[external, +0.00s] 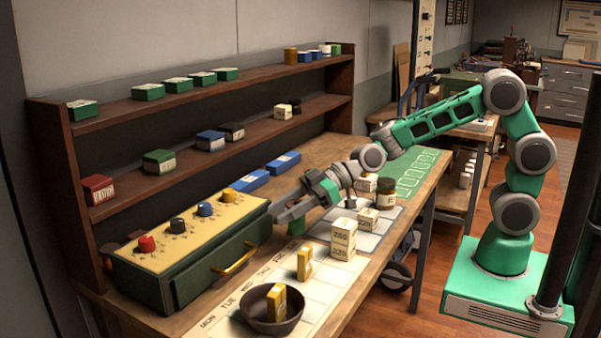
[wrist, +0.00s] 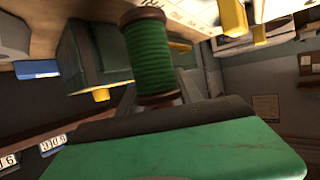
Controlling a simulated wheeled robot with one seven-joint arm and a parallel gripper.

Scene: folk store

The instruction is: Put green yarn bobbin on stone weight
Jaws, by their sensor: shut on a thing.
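The green yarn bobbin (wrist: 150,55), a spool of green thread with brown ends, stands out in the wrist view. My gripper (wrist: 153,97) is shut on its brown end.
A green control box (external: 221,262) with knobs and a yellow handle is left of my gripper. Stacked cream boxes (external: 343,239), a dark jar (external: 386,191) and a brown bowl (external: 262,322) with a yellow box crowd the bench (external: 330,152). A shelf (external: 117,198) stands behind.

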